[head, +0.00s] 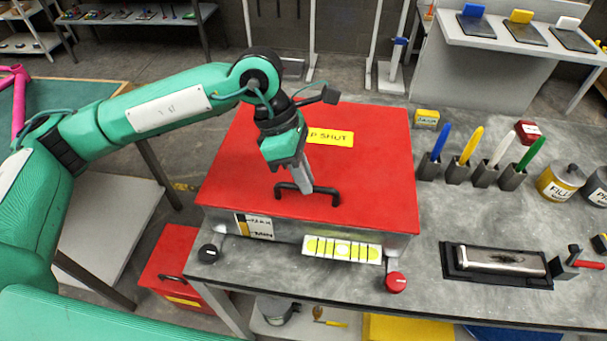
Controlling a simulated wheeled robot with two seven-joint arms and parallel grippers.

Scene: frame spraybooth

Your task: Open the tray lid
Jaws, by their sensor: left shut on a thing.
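The tray lid (375,160) is a flat red panel with a yellow label, part of which reads "P SHUT" (331,138). It lies closed on a grey metal tray (290,233) on the workbench. A black bar handle (322,193) stands near the lid's front edge. My left gripper (306,186) comes down from above and is shut on the handle. The fingertips partly hide the handle's middle. My right gripper is not in view.
Upright colored tools in dark holders (455,171) and a filler tin (559,181) stand right of the tray. A black-framed metal piece (497,262) lies at the front right. A red box (180,262) sits below, left of the bench.

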